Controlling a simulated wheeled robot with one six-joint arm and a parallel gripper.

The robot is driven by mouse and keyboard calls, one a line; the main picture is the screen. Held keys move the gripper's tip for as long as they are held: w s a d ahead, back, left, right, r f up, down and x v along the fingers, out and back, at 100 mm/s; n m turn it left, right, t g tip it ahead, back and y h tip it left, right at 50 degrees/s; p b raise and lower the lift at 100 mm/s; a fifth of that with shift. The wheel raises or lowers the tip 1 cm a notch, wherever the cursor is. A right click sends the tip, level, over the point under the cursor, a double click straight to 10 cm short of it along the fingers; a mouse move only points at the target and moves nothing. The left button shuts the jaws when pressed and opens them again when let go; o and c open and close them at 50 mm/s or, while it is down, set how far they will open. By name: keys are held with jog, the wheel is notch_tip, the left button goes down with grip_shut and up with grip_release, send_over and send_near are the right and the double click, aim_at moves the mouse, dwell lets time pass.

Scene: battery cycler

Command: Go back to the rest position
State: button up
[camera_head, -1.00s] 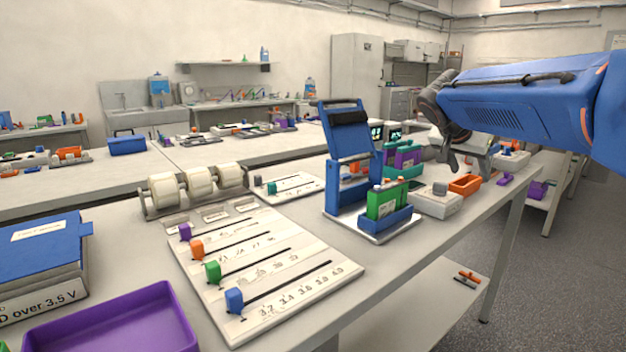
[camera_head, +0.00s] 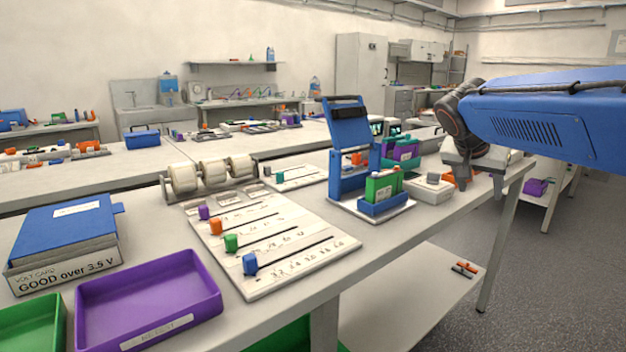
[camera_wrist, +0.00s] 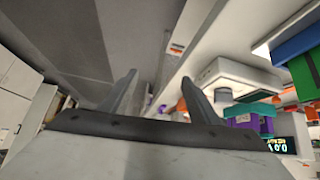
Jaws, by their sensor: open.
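My gripper (camera_head: 474,178) is at the right of the head view, in front of the right part of the bench (camera_head: 420,226), with its fingers pointing down. In the wrist view my gripper (camera_wrist: 156,92) shows two dark fingers spread apart with nothing between them. The gripper is open and empty.
The blue cycler stand (camera_head: 349,135) with a green cell, a white device (camera_head: 430,189), a slider board (camera_head: 268,240), a purple tray (camera_head: 150,300) and a blue box (camera_head: 66,232) stand on the bench. The floor (camera_head: 530,270) at the right is clear.

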jog(key=s+a+f+n+y, duration=0.2)
jog(key=s+a+f+n, duration=0.1)
jog(key=s+f, duration=0.4)
jog(key=s+a+f+n+y, duration=0.2)
jog(key=s+f, duration=0.5)
jog(key=s, duration=0.5)
jog(key=s+a+f+n+y, duration=0.2)
jog(key=s+a+f, duration=0.3)
jog(key=s, duration=0.5)
notch_tip(320, 180, down, 2)
jog(key=shift+s+a+f+n, duration=0.2)
jog(key=shift+a+n, duration=0.1)
jog(key=shift+n, duration=0.6)
